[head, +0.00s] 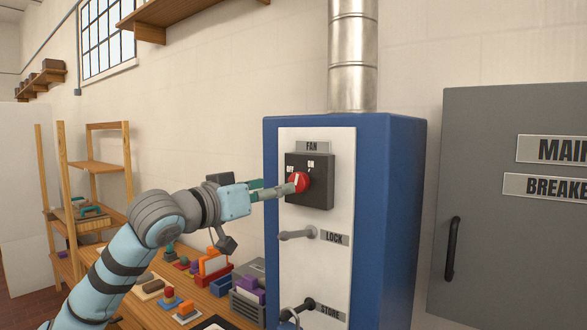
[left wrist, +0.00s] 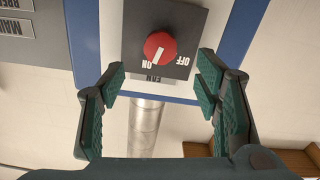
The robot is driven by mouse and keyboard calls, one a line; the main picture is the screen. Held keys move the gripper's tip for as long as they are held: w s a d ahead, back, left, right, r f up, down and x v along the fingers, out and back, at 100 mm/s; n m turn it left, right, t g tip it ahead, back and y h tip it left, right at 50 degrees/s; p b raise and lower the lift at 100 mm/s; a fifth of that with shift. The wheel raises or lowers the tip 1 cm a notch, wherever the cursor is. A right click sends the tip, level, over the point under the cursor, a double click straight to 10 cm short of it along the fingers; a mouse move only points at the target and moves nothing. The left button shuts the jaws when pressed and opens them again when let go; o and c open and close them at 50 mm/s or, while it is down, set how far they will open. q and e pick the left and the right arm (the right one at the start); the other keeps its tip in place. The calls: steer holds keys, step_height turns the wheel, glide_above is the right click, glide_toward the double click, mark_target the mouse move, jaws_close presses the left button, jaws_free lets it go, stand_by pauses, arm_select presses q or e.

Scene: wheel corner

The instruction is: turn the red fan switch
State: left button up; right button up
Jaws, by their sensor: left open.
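The red fan switch (head: 300,182) is a round knob on a dark square plate under the FAN label, on the white panel of a blue cabinet. In the left wrist view, which is upside down, the whole knob (left wrist: 160,46) shows. Its white mark points toward the ON side rather than OFF. My left gripper (head: 279,189) is open and in front of the switch, its fingers partly covering the knob in the head view. In the wrist view its green-padded fingertips (left wrist: 162,85) are spread wider than the knob, with nothing between them. My right gripper is not in view.
The LOCK handle (head: 297,235) and STORE handle (head: 298,309) stick out below the switch. A grey breaker cabinet (head: 480,240) stands at right. A wooden bench (head: 216,306) with blocks and trays lies below my left arm.

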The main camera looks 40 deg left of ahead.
mark_target(296, 183)
arm_select(q)
steer(key=w+p, duration=0.1)
steer(key=w, duration=0.3)
steer(key=w+p, duration=0.2)
steer(key=w, duration=0.2)
steer(key=shift+a+r, duration=0.15)
steer(key=shift+r, duration=0.05)
steer(key=shift+w+f, duration=0.1)
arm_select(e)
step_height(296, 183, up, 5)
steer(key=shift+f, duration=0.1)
arm_select(q)
steer(key=c, duration=1.1)
steer(key=shift+r+m+p, duration=0.2)
steer(key=shift+m+p, duration=0.5)
steer(key=shift+p, duration=0.45)
steer(key=shift+c, duration=0.2)
steer(key=shift+f+m, duration=0.1)
steer(key=shift+m, duration=0.2)
steer(key=o, duration=1.1)
steer(key=shift+f, duration=0.1)
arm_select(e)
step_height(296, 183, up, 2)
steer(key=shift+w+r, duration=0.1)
